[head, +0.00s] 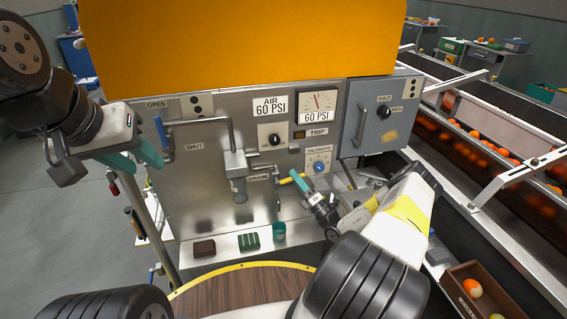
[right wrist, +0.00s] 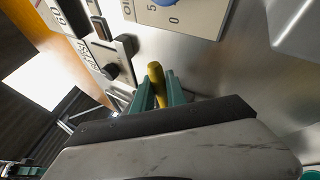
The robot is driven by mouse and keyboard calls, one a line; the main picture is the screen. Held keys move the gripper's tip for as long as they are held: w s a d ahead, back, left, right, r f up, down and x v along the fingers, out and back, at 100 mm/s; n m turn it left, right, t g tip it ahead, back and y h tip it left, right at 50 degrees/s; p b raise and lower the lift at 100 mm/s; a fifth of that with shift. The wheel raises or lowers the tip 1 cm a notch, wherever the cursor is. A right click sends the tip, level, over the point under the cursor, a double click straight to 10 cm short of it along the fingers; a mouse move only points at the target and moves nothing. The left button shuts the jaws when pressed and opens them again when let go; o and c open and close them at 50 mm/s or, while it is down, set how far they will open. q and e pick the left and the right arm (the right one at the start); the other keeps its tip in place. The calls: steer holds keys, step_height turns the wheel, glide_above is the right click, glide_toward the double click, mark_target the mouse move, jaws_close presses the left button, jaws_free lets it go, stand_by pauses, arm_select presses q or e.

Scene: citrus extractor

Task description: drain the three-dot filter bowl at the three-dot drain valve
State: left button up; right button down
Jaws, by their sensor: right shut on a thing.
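The filter bowl (head: 239,187) is a grey cup hanging under a metal block on the steel panel (head: 200,200). A DRAIN label (head: 258,178) is to its right. Right of that label is a yellow handle (head: 287,180). My right gripper (head: 306,188) is at the handle. In the right wrist view, its teal fingers are shut on the yellow handle (right wrist: 156,80). My left gripper (head: 137,162) is open and empty, its fingers apart, just left of a blue-ended lever (head: 161,133). I cannot read which dots mark the bowl or valve.
A gauge (head: 318,108) reads about 60 PSI. A grey box (head: 375,120) with a SHUT/OPEN knob is on the right. A brown block (head: 204,249), a green item (head: 249,241) and a green cup (head: 279,231) stand on the lower ledge.

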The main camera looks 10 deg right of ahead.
steer(key=shift+d+f+m+t+h, duration=0.1)
steer(key=shift+f+m+t+h, duration=0.35)
steer(key=shift+m, duration=0.45)
steer(key=shift+f+m+t+h, duration=0.3)
steer(key=shift+m+t+h, duration=0.2)
steer(key=shift+m, duration=0.4)
steer(key=shift+f+m, duration=0.1)
steer(key=shift+m, duration=0.2)
steer(key=c, duration=1.3)
jaws_free()
steer(key=shift+c, duration=0.2)
steer(key=v, duration=0.7)
steer(key=shift+s+f, duration=0.3)
steer(key=shift+d, duration=0.1)
